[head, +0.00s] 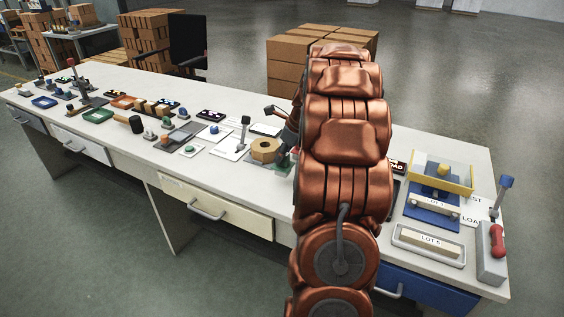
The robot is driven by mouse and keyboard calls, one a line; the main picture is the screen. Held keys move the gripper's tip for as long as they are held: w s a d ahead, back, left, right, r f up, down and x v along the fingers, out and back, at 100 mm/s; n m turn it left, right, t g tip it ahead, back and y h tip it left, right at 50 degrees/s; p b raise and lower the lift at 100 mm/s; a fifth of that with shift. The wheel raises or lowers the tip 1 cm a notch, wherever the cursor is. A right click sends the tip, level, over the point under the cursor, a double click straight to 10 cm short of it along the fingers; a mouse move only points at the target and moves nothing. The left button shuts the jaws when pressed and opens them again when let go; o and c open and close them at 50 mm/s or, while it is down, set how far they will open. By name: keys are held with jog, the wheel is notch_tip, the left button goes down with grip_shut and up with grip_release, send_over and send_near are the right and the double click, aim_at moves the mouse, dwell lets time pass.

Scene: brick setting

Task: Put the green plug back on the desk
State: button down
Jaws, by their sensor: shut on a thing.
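My gripper (287,147) is over the desk, just left of my copper-coloured arm, which hides much of it. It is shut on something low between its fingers. A small green piece (283,162) shows at the fingertips and looks like the green plug; most of it is hidden. The white desk (236,178) runs from the far left to the near right. I cannot tell whether the plug touches the desk or a plate beneath it.
A tan hexagonal block (265,150) stands close left of my gripper. A lever on a white plate (243,135) is farther left, with several small fixtures beyond.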

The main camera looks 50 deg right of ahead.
jog(key=shift+w+d, duration=0.3)
jog(key=shift+w, duration=0.05)
jog(key=shift+f, duration=1.8)
jog(key=c, duration=1)
grip_release()
jog(key=shift+o, duration=0.2)
jog(key=v, duration=1.2)
